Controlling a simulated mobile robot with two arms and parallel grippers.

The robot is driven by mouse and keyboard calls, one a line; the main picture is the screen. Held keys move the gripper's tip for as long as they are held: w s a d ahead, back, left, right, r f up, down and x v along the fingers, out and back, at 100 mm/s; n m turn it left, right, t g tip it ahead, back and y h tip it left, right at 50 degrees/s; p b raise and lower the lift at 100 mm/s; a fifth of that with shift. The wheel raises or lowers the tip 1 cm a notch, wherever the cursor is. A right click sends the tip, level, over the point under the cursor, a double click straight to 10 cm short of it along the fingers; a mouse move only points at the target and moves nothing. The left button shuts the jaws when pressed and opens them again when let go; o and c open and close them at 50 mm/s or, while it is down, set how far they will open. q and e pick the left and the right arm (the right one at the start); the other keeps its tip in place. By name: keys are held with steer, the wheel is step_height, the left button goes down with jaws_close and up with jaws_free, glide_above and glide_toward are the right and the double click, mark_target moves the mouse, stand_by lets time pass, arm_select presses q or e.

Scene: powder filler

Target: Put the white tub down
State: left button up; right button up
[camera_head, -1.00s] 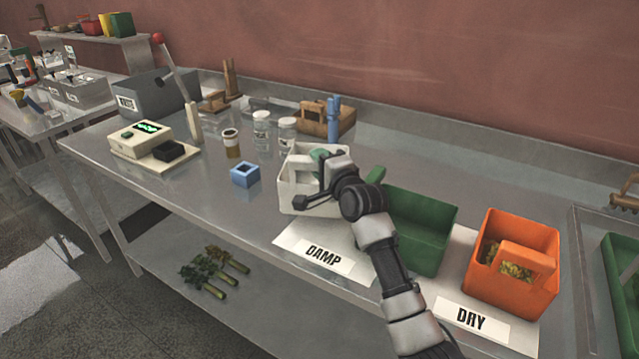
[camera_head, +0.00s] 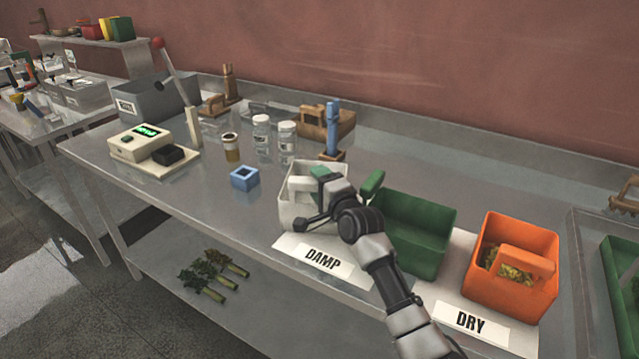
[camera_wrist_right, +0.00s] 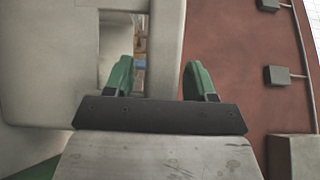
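The white tub (camera_head: 298,210) is upright at the back of the white board marked DAMP (camera_head: 290,243), and its base looks to be on or very near the board. My right gripper (camera_head: 322,178) is at the tub's upright white handle, partly hiding the tub's right side. In the right wrist view, its green fingers (camera_wrist_right: 160,80) stand on either side of the handle bar (camera_wrist_right: 165,45). A clear gap shows between the left finger and the bar; the right finger is close beside it. My left gripper is not in view.
A green tub (camera_head: 425,235) stands close on the right, then an orange tub (camera_head: 540,285) with greenish contents behind the DRY label (camera_head: 469,321). A blue block (camera_head: 245,178), glass jars (camera_head: 262,140) and a scale (camera_head: 150,150) are to the left. Bench front left is clear.

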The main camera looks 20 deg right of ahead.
steer(key=shift+r, duration=0.2)
steer(key=shift+s+f, duration=0.1)
steer(key=shift+s, duration=0.2)
steer(key=s+d+b, duration=0.1)
steer(key=s, duration=1)
steer(key=shift+s+d, duration=0.15)
steer(key=shift+d, duration=0.2)
